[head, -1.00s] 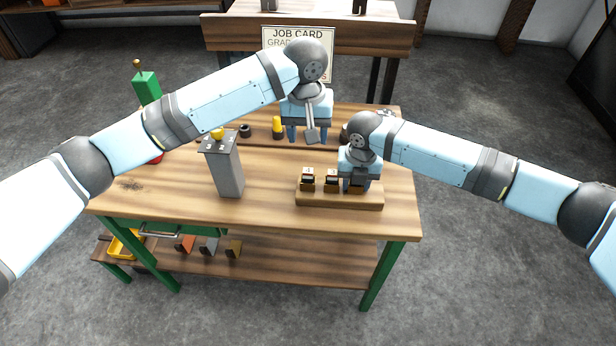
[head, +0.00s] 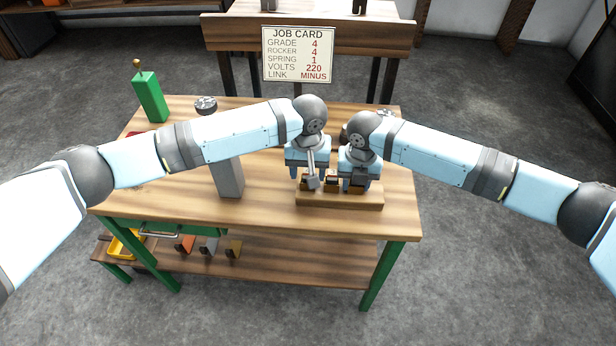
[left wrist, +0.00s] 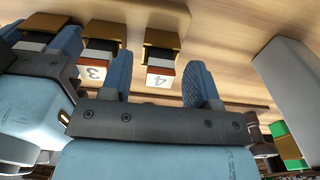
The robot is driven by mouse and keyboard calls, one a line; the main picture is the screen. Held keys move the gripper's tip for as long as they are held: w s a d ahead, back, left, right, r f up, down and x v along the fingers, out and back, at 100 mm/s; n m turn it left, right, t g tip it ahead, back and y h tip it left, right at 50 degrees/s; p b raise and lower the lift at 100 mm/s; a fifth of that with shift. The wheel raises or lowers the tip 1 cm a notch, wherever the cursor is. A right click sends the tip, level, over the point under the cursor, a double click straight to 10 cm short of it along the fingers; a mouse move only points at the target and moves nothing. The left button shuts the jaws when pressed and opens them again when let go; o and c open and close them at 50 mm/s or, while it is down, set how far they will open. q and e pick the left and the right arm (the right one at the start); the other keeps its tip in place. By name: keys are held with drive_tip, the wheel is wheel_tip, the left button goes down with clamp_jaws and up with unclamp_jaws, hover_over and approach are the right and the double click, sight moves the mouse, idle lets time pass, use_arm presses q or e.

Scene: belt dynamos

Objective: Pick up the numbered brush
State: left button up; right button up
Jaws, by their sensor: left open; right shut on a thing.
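A wooden rack (head: 340,201) on the bench holds a row of numbered brushes. The brush marked 4 (left wrist: 161,76) shows in the left wrist view, its number upside down, between the fingers of my open left gripper (left wrist: 158,88). Gaps show on both sides of it. The brush marked 3 (left wrist: 96,72) stands beside it. In the head view my left gripper (head: 308,178) is over the rack's left end and partly hides the brush there. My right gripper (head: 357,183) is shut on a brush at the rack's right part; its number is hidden.
A job card (head: 298,55) stands behind the bench and reads grade 4. A grey block (head: 229,179) stands left of the rack. A green post (head: 150,98) and a dark round part (head: 206,105) are at the back left. My two grippers are close together.

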use_arm(q)
drive_tip(key=shift+f, duration=0.2)
use_arm(e)
drive_tip(key=shift+s+f, duration=0.1)
drive_tip(key=shift+f, duration=0.05)
use_arm(q)
clamp_jaws()
wheel_tip(320, 180, up, 10)
drive_tip(key=shift+r, duration=0.1)
idle(0.4)
wheel_tip(320, 180, up, 4)
hover_over(308, 171)
drive_tip(key=shift+r, duration=0.2)
idle(0.5)
